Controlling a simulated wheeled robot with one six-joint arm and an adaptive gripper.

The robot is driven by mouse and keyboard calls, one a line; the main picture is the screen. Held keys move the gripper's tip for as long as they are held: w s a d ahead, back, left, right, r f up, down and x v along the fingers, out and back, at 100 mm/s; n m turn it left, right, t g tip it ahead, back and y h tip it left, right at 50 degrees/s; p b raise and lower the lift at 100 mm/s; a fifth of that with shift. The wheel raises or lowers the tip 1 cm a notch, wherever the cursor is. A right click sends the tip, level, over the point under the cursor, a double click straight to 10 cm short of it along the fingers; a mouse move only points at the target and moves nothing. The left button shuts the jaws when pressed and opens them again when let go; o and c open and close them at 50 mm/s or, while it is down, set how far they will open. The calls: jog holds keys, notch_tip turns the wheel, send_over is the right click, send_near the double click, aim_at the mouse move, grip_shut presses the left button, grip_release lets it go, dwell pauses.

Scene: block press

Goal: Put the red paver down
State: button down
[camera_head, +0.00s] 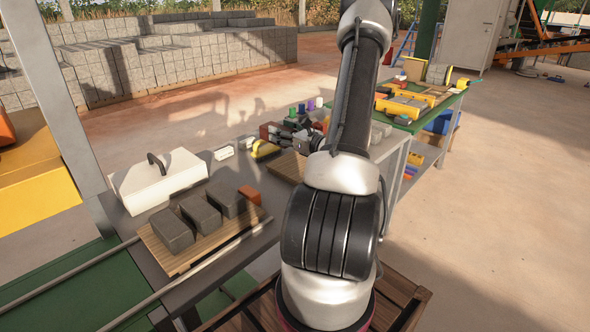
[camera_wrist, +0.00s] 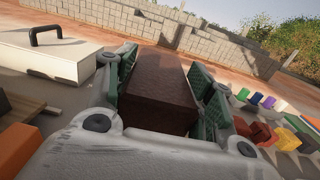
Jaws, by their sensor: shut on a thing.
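My gripper (camera_wrist: 166,78) is shut on the red paver (camera_wrist: 155,92), a dark red-brown block between its green finger pads in the wrist view. In the head view, the paver (camera_head: 267,131) shows small and dark red at the end of my gripper, left of my arm and over the far part of the grey bench. My arm hides part of the gripper. I cannot tell how high the paver is above the bench. An empty wooden board (camera_head: 286,168) lies nearer on the bench, partly behind my arm.
Three grey pavers (camera_head: 203,210) stand on a slatted wooden board (camera_head: 186,258) at the near left. An orange block (camera_head: 250,194) lies beside them. A white box (camera_head: 160,183) with a black handle is behind.

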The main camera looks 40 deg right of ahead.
jog(key=shift+h, duration=0.4)
jog(key=s+d+f, duration=0.1)
jog(key=f, duration=0.1)
jog(key=s+d+f, duration=0.1)
jog(key=d+f, duration=0.1)
jog(key=s+d+f, duration=0.1)
jog(key=f, duration=0.1)
jog(key=shift+s+d+f, duration=0.15)
jog(key=shift+s+d, duration=0.05)
jog(key=shift+s, duration=0.2)
jog(key=shift+f, duration=2.25)
jog(key=c, duration=0.6)
grip_release()
jog(key=shift+f, duration=0.15)
jog(key=shift+o, duration=0.2)
